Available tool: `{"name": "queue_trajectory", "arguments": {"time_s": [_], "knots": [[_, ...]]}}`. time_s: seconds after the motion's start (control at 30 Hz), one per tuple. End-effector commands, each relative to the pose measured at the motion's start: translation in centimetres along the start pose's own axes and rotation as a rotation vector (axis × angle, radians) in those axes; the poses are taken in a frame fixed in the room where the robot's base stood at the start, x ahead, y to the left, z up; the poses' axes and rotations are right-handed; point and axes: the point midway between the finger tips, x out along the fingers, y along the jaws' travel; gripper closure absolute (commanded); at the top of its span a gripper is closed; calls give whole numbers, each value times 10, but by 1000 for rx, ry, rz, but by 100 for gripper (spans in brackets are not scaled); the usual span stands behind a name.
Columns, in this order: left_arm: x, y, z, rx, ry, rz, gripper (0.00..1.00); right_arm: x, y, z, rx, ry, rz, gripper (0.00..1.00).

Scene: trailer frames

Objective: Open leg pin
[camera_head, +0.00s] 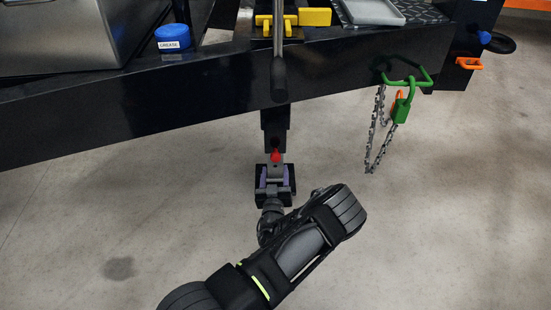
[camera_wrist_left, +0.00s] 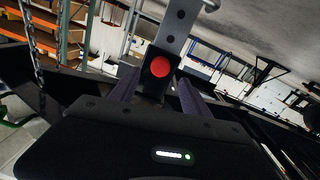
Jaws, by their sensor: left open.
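The leg pin shows as a small red knob (camera_head: 276,156) at the lower part of the dark leg (camera_head: 275,125) under the trailer frame. In the left wrist view the red round pin end (camera_wrist_left: 160,67) sits on a black block, with a grey bar with holes (camera_wrist_left: 178,25) above it. My left gripper (camera_head: 273,173) is open just below and in front of the knob. Its purple fingers (camera_wrist_left: 158,88) stand to either side of the black block, with the red end between them. Whether they touch the block I cannot tell. My right gripper is not in view.
The black trailer beam (camera_head: 170,95) crosses above my arm. A chain (camera_head: 373,135) and a green padlock (camera_head: 402,108) hang to the right. A blue grease tub (camera_head: 173,36) and a yellow part (camera_head: 313,17) are on top. The concrete floor around the leg is clear.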

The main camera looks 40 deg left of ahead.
Motion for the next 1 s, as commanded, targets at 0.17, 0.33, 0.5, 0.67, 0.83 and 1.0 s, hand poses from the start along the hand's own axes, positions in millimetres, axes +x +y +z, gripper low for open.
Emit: {"name": "queue_trajectory", "arguments": {"time_s": [0.17,0.33,0.5,0.67,0.83,1.0], "knots": [[12,-1,2,0,0,0,45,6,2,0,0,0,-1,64],[36,-1,4,0,1,-1,45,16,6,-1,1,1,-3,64],[62,-1,4,0,0,0,45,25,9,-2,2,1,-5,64],[76,-1,2,1,-2,-1,45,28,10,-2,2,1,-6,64],[78,0,1,1,-2,-1,45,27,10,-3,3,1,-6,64],[77,0,1,1,-2,-1,49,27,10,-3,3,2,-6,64]]}}
